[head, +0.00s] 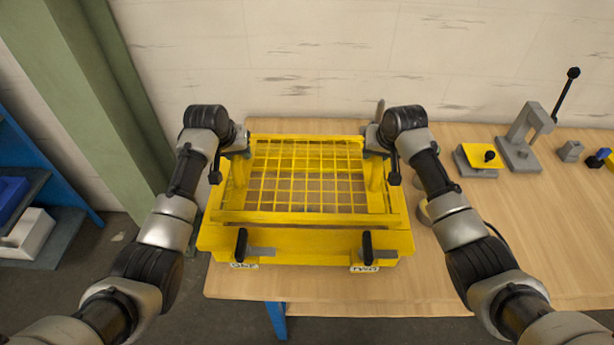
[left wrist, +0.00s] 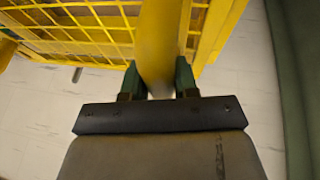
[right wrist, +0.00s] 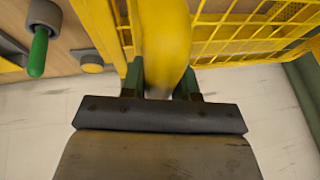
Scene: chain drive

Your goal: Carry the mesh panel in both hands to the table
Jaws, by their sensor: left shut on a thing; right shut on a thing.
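The yellow mesh panel (head: 305,180) lies level over the wooden table (head: 520,240), at a yellow frame or base (head: 305,243) with two black-handled levers. I cannot tell whether the panel rests on the frame. My left gripper (head: 240,146) is shut on a yellow post at the panel's left side; the post (left wrist: 158,45) stands between its green-edged fingers in the left wrist view. My right gripper (head: 372,142) is shut on the matching post at the right side, seen in the right wrist view (right wrist: 165,40). The fingertips are partly hidden by the posts.
A grey lever press (head: 522,140), a yellow-topped block (head: 476,158) and small grey and blue parts stand at the table's right. A green column (head: 95,90) and blue shelving (head: 40,170) are at the left. A pale wall is behind. The table's front right is clear.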

